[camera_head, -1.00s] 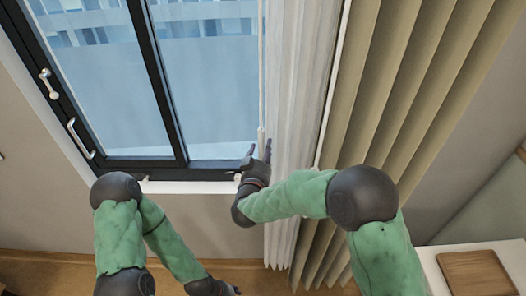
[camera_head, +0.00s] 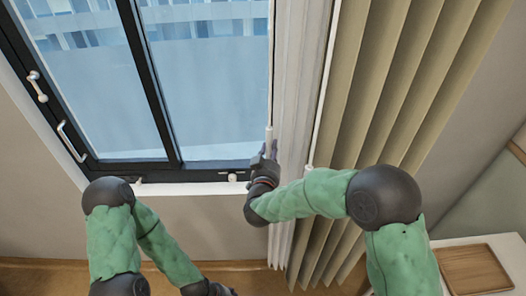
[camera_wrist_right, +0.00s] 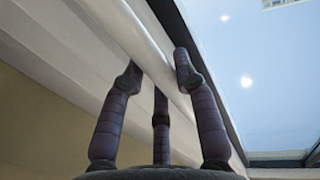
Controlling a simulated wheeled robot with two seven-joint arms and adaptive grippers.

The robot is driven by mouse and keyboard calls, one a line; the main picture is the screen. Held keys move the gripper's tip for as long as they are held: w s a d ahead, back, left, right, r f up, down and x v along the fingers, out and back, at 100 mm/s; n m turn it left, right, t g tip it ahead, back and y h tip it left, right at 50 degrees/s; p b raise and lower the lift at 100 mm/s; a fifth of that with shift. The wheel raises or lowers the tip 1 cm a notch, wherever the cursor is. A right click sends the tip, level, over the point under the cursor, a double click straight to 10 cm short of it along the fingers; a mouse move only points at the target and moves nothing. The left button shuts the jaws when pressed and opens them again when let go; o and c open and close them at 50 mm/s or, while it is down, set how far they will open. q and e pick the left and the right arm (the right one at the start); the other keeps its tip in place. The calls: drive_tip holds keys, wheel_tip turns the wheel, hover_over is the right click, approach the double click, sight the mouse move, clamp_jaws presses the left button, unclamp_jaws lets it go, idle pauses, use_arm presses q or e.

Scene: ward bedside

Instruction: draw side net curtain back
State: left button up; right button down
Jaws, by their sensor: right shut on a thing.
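The white net curtain (camera_head: 300,90) hangs in narrow, bunched folds at the right side of the window in the head view. A thin white wand (camera_head: 269,137) hangs along its left edge. My right gripper (camera_head: 268,153) is at the lower end of this wand. In the right wrist view its dark fingers (camera_wrist_right: 158,72) are closed around the pale wand (camera_wrist_right: 142,38), with the white folds beside it. My left gripper (camera_head: 218,290) is low at the bottom edge of the head view, partly cut off, and apart from the curtain.
The dark-framed window (camera_head: 150,80) has handles on its left side and a white sill (camera_head: 180,188) below. A beige curtain (camera_head: 385,90) hangs right of the net, with its own white wand (camera_head: 308,172). A wooden tray (camera_head: 475,270) lies on a white surface at lower right.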

drive_tip(key=shift+d, duration=0.15)
drive_tip(key=c, duration=0.9)
unclamp_jaws()
drive_tip(key=shift+d, duration=0.2)
drive_tip(key=s, duration=0.4)
drive_tip(key=s+a, duration=0.1)
drive_tip(key=s, duration=0.2)
drive_tip(key=s+a, duration=0.1)
drive_tip(key=s, duration=0.3)
drive_tip(key=shift+s+a, duration=0.25)
drive_tip(key=shift+s, duration=0.1)
